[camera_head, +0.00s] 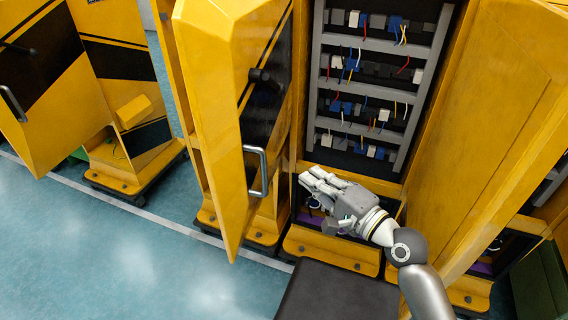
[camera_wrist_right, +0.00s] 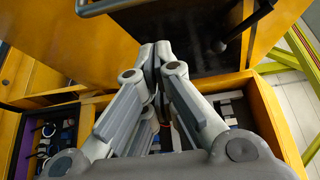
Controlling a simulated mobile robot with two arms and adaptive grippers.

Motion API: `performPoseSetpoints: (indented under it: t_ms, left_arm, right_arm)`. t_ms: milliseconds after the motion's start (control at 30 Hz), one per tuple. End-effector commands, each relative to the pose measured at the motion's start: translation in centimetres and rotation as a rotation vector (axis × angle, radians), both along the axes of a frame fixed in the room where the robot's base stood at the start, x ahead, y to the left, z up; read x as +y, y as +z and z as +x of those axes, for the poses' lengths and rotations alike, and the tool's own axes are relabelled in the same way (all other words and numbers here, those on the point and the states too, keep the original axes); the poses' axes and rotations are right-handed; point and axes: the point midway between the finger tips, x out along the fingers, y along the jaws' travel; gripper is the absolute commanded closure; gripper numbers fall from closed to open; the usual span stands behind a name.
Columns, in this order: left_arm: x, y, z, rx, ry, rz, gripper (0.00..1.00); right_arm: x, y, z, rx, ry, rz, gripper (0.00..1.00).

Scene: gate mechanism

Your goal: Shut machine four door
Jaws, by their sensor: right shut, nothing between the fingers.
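A yellow machine door (camera_head: 215,110) with a silver bar handle (camera_head: 255,172) and a black knob stands swung open in the head view. Its cabinet (camera_head: 380,85) shows shelves of wired components inside. Which machine number this is cannot be read. My right gripper (camera_head: 312,181) is in front of the cabinet's lower opening, to the right of the door handle and apart from it. Its fingers are closed together and empty. In the right wrist view the closed fingertips (camera_wrist_right: 155,55) point toward a yellow panel, with a grey handle (camera_wrist_right: 100,6) at the top edge. My left gripper is not in view.
A second yellow door panel (camera_head: 490,120) stands at the right of the cabinet. Another open yellow door (camera_head: 45,90) with a handle is at the far left. A dark box-like surface (camera_head: 335,295) is at the bottom. Blue floor (camera_head: 130,260) is clear at lower left.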

Motion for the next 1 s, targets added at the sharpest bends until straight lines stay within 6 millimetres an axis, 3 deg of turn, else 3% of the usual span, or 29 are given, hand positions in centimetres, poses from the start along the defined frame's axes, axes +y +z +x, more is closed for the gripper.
performPoseSetpoints:
  t_ms: [167, 400, 1000]
  left_arm:
    - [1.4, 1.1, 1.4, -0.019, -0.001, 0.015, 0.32]
    - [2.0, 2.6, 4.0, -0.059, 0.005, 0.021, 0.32]
    - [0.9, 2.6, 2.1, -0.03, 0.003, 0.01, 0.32]
  right_arm:
    - [2.3, 0.3, 2.9, 0.0, 0.001, 0.001, 1.0]
    - [5.5, 0.2, 3.2, 0.003, 0.001, 0.002, 1.0]
    - [6.4, 0.0, 3.2, 0.001, 0.0, 0.0, 1.0]
